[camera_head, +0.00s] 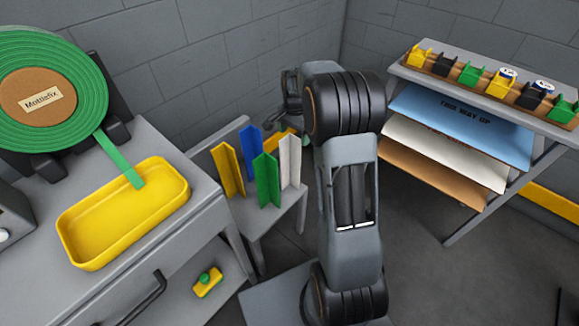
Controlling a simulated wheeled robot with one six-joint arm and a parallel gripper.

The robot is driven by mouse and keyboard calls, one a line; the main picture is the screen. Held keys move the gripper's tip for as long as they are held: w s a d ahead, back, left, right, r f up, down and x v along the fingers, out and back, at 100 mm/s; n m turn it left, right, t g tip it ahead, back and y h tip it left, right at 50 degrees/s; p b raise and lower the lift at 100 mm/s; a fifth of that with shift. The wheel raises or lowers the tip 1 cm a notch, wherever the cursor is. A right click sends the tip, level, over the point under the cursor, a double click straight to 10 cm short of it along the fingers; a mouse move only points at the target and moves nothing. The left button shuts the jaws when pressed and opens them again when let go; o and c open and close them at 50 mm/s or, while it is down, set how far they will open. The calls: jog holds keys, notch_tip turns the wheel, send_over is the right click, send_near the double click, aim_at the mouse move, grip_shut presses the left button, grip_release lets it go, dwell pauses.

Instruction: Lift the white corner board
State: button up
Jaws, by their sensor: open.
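The white corner board (291,162) stands upright at the right end of a row of corner boards on a small grey table (253,221). A yellow board (227,170), a blue board (249,150) and a green board (266,181) stand to its left. My gripper (289,107) is open, small and dark, above and behind the white board in the picture. It appears apart from the boards. My own arm hides part of the area to the right of the white board.
A yellow tray (125,215) and a green strapping reel (80,75) are on the left workbench. A rack (480,105) at right holds tape dispensers above blue, white and brown sheets. A yellow object (287,137) lies behind the boards.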

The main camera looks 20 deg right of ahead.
notch_tip(320, 180, down, 5)
jog(key=shift+s+f+b, duration=0.15)
jog(key=shift+b, duration=0.8)
jog(key=c, duration=1)
